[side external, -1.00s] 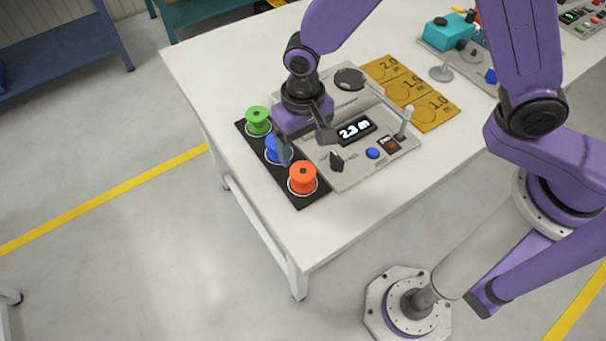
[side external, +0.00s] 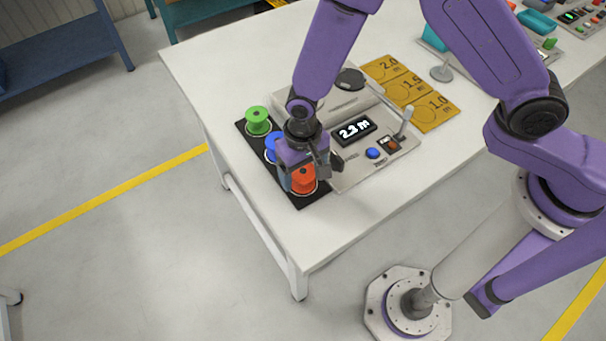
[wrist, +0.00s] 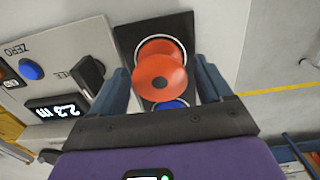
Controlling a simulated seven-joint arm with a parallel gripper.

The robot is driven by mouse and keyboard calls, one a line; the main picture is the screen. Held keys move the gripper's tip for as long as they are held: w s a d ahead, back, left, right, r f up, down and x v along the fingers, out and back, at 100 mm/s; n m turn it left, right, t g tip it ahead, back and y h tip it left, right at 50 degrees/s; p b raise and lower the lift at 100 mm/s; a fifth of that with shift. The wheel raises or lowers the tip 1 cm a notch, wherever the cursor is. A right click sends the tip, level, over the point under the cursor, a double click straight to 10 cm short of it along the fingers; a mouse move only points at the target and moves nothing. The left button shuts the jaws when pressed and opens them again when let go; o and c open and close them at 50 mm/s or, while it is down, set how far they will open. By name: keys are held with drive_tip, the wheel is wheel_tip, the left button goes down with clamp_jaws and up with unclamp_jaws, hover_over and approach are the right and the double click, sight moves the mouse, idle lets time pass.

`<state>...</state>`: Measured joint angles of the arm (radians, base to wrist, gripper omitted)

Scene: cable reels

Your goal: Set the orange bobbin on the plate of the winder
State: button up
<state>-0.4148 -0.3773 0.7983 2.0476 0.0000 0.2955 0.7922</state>
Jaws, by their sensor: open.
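The orange bobbin (side external: 303,180) stands upright at the near end of the black strip (side external: 308,200) on the table. My gripper (side external: 305,183) is over it, fingers pointing down, one on each side of it. In the wrist view the orange bobbin (wrist: 160,76) sits between the two open fingers of my gripper (wrist: 162,88), with gaps beside it. The winder (side external: 375,148) is to the right, with a display reading 2.3 m. Its dark round plate (side external: 350,79) is at the back and looks empty.
A blue bobbin (side external: 271,147) and a green bobbin (side external: 257,121) stand farther along the strip. A lever (side external: 404,120) rises from the winder's right side. Yellow marked boards (side external: 410,92) lie behind it. The table's front is clear.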

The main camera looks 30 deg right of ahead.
sight(303, 170)
drive_tip(key=c, duration=0.9)
drive_tip(key=shift+r, duration=3.7)
drive_tip(key=shift+c, duration=0.2)
drive_tip(key=shift+w+d+f+m, duration=0.1)
drive_tip(key=shift+w+d+m, duration=0.9)
drive_tip(key=shift+w+d, duration=2.75)
drive_tip(key=shift+w+d+r+m, duration=0.1)
drive_tip(key=shift+w+d+m, duration=1.5)
drive_tip(key=shift+d, duration=3.6)
drive_tip(key=shift+w+d+f+m, duration=0.1)
drive_tip(key=shift+w+d+m, duration=0.3)
drive_tip(key=shift+w+d, duration=3.6)
